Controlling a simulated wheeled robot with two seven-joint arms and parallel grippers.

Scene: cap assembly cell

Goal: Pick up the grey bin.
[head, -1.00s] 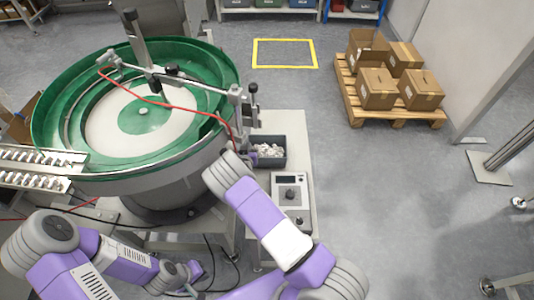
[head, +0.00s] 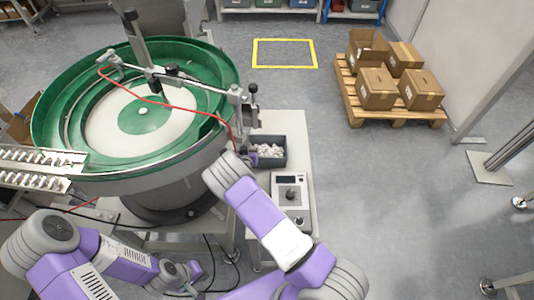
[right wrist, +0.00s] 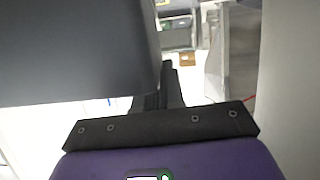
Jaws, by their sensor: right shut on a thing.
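The grey bin (head: 270,164) stands on the light bench beside the green bowl feeder and holds a heap of small white parts. My right gripper (head: 254,155) is at the bin's left side in the head view, mostly hidden by my wrist. In the right wrist view the dark bin wall (right wrist: 75,50) fills the upper left, and the black fingers (right wrist: 168,80) are shut at its edge. The bin looks level; I cannot tell whether its base touches the bench. My left gripper (head: 188,274) is low at the left, away from the bin, its fingers unclear.
The green bowl feeder (head: 215,150) stands left of the bin. A control box (head: 290,190) with a knob sits just in front of the bin. A pallet (head: 390,115) with several cartons is at the back right. A yellow floor square (head: 285,41) and the floor right of the bench are clear.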

